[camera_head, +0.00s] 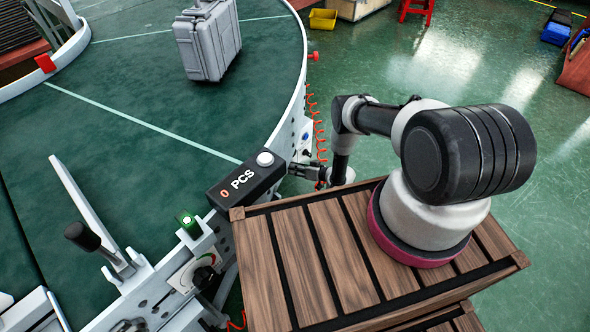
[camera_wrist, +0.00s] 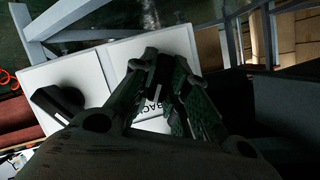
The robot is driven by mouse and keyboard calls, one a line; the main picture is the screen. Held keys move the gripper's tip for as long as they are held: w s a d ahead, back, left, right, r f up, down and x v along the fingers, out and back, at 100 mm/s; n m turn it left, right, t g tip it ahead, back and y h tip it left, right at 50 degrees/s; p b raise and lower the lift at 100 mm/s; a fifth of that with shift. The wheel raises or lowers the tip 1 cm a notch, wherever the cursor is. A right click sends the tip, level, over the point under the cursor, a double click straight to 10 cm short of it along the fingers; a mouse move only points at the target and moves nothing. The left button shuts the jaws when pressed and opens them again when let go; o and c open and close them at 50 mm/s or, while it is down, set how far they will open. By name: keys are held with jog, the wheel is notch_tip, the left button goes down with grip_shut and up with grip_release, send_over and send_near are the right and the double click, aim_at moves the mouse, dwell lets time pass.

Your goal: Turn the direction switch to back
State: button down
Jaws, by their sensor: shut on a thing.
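In the wrist view, the direction switch (camera_wrist: 157,92) is a small dark knob on a white panel (camera_wrist: 85,68). The printed word BACK shows partly beside it, half covered by my fingers. My gripper (camera_wrist: 162,78) is shut on the knob, with one finger on each side. The knob's exact angle is hard to read in the dark picture. In the head view, my gripper (camera_head: 297,170) is at the outer side of the conveyor, just right of the black counter box. The switch cannot be made out there.
Another black knob (camera_wrist: 58,103) sits on the panel to the left. The counter box (camera_head: 245,180) reads 0 PCS. A grey case (camera_head: 208,40) stands on the green curved conveyor belt (camera_head: 130,90). A green lit button (camera_head: 188,222) and a black-handled lever (camera_head: 83,237) are at the lower left.

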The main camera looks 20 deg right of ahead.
dwell(0.4)
jog(key=c, duration=1.4)
grip_release()
jog(key=v, duration=1.2)
